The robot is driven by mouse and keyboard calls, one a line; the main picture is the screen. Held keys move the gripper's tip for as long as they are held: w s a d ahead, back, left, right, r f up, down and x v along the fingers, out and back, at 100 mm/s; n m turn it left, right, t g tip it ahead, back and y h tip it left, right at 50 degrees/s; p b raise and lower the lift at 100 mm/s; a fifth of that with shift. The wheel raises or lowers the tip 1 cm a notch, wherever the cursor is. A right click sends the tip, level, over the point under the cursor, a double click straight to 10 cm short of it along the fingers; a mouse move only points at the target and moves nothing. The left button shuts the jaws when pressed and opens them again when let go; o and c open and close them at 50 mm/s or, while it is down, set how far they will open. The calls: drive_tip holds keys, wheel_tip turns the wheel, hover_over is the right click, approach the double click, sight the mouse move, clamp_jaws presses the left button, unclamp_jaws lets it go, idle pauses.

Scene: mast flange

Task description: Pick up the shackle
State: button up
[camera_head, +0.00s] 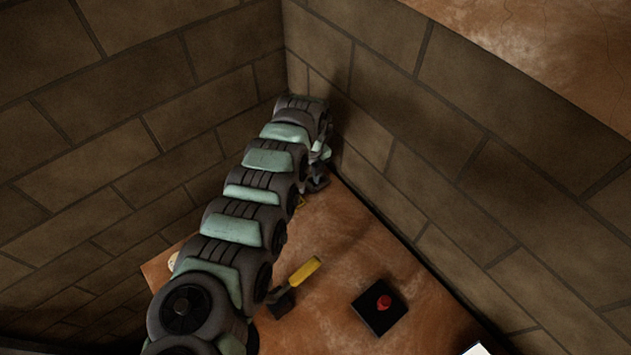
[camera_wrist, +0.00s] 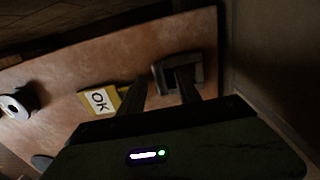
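In the wrist view, a dark grey U-shaped piece (camera_wrist: 176,61), which looks like the shackle, lies on the reddish-brown surface near its far edge. My gripper (camera_wrist: 160,77) is open, with its two dark fingers apart. The right finger overlaps the U-shaped piece in the picture, and the left finger is to the left of it. I cannot tell whether they touch. In the head view my gripper (camera_head: 318,181) is low by the wall corner, partly hidden by my arm. I cannot make out the shackle there.
A spool-like thing (camera_wrist: 16,104) is farther left. A yellow-handled tool (camera_head: 305,270) and a black box with a red button (camera_head: 378,306) lie nearer. Brick walls (camera_head: 400,130) rise close behind the gripper.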

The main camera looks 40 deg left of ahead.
clamp_jaws()
idle(0.6)
